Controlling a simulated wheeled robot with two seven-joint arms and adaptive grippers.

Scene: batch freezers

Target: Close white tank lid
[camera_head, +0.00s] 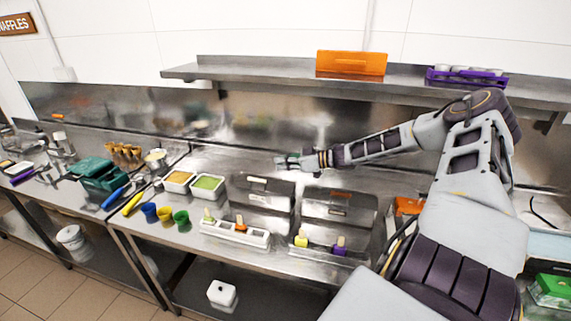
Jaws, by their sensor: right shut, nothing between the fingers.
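My right gripper (283,162) reaches in from the right, shut and empty. It is over the back of the steel counter, behind and above a raised metal panel (262,190). A second similar metal panel (338,207) stands to its right. A white tray-like block (258,239) with popsicles in it sits in front of the first panel. I cannot tell for sure which part is the white tank lid; the panels look like upright, open lids. My left gripper is not in view.
White-rimmed tubs with orange (179,178) and green (208,184) contents stand left of the panels. Blue, yellow and green cups (181,220) stand near the front edge. A wall shelf (280,73) holding an orange box (351,63) runs above my arm.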

